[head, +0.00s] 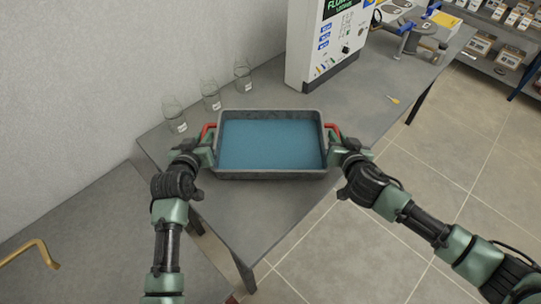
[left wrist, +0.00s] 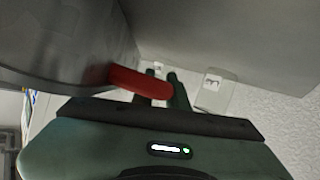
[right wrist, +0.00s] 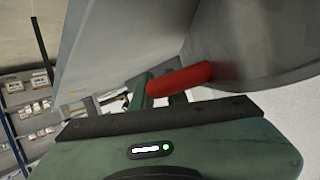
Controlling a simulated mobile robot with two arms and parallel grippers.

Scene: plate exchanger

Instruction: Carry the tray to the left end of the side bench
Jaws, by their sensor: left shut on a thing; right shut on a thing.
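The tray (head: 270,174) is grey with a blue inside and a red handle at each end. It is in the middle of the head view, over the near end of the grey bench (head: 240,220). I cannot tell whether it touches the bench top. My left gripper (head: 207,140) is shut on the left red handle, which shows in the left wrist view (left wrist: 140,82). My right gripper (head: 335,138) is shut on the right red handle, which shows in the right wrist view (right wrist: 180,79). The fingertips are partly hidden behind the handles.
Three glass bottles (head: 210,97) stand along the wall behind the tray's left side. A white machine (head: 325,45) stands on the bench beyond the tray. A metal fixture (head: 410,38) is farther right. A brass-coloured bent rail (head: 35,250) is at lower left. Tiled floor (head: 440,150) is open at right.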

